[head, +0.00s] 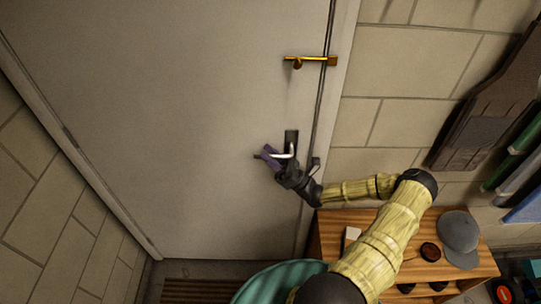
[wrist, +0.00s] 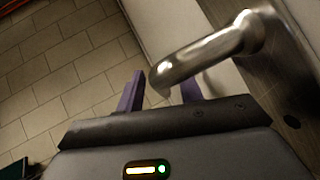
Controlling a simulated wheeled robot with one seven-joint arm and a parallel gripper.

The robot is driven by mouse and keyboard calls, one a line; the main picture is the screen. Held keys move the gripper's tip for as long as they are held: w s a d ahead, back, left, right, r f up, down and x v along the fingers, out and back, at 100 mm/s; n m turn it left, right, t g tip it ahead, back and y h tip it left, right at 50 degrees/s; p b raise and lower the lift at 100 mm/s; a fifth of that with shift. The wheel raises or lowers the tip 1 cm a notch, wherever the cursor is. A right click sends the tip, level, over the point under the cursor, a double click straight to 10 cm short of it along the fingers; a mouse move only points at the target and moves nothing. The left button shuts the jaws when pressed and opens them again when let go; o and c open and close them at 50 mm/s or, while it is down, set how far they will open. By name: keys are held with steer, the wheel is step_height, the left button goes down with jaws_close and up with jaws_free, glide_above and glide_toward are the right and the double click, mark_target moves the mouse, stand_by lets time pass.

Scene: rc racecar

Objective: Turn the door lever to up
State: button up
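The silver door lever (head: 284,156) sits on a dark plate (head: 291,137) near the right edge of the grey door. In the head view it points left and looks roughly level, partly hidden by my gripper (head: 269,157). In the wrist view the lever (wrist: 208,47) comes in from the upper right, and its bent end hangs at the gap between the two purple fingers of my gripper (wrist: 162,90). The fingers are apart, and the lever passes in front of the right finger. I cannot tell whether either finger touches it.
A brass latch (head: 311,61) is higher on the door (head: 180,120). A wooden bench (head: 330,232) with a grey cap (head: 458,235) and dark round items stands at the lower right, below my arm. Brick walls flank the door.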

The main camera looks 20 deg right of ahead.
steer(key=b+v, duration=0.6)
steer(key=v, duration=1.1)
steer(key=shift+s+d+f, duration=0.1)
steer(key=s+a+n+g+h, duration=0.3)
steer(key=a+n+g, duration=0.55)
steer(key=g, duration=0.25)
steer(key=s+a+n+g+h, duration=0.3)
steer(key=a+n+g, duration=0.55)
steer(key=g, duration=0.25)
step_height(320, 180, up, 14)
steer(key=a+n+t+h+p, duration=0.1)
steer(key=n+t+h, duration=0.5)
steer(key=n+h, duration=0.5)
steer(key=s+n, duration=0.1)
steer(key=n, duration=0.2)
steer(key=shift+n+h, duration=0.3)
steer(key=shift+h, duration=0.1)
